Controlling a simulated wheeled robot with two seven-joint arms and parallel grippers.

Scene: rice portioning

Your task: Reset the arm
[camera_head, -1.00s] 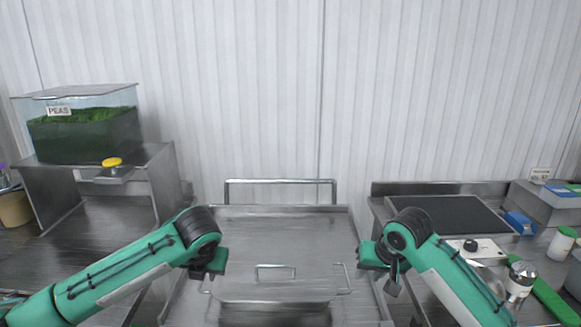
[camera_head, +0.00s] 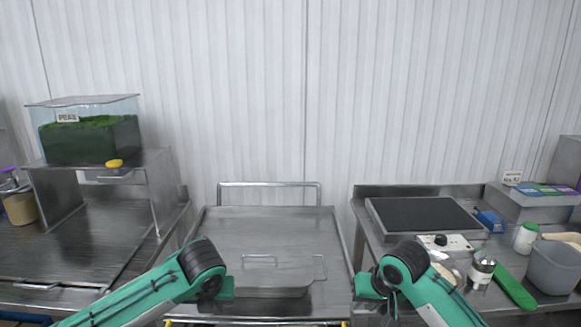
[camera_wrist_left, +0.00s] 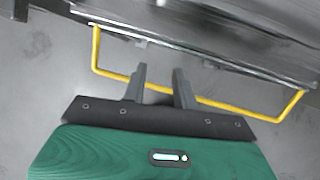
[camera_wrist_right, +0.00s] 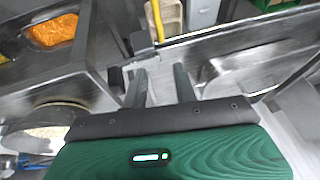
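My left arm comes in from the lower left in the head view, and its green wrist is in front of the steel cart. In the left wrist view my left gripper (camera_wrist_left: 159,82) has its two grey fingers apart with nothing between them. A yellow rail shows behind the fingertips. My right arm comes in from the lower right, its wrist beside the cart's right edge. In the right wrist view my right gripper (camera_wrist_right: 157,82) has its fingers apart and empty. The fingertips are hidden in the head view.
A steel cart (camera_head: 300,222) with a lidded pan (camera_head: 270,276) stands between the arms. The right counter holds a black-topped cooker (camera_head: 415,213), a grey tub (camera_head: 553,270) and a shaker (camera_head: 481,270). A pea bin (camera_head: 90,140) stands on the left shelf.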

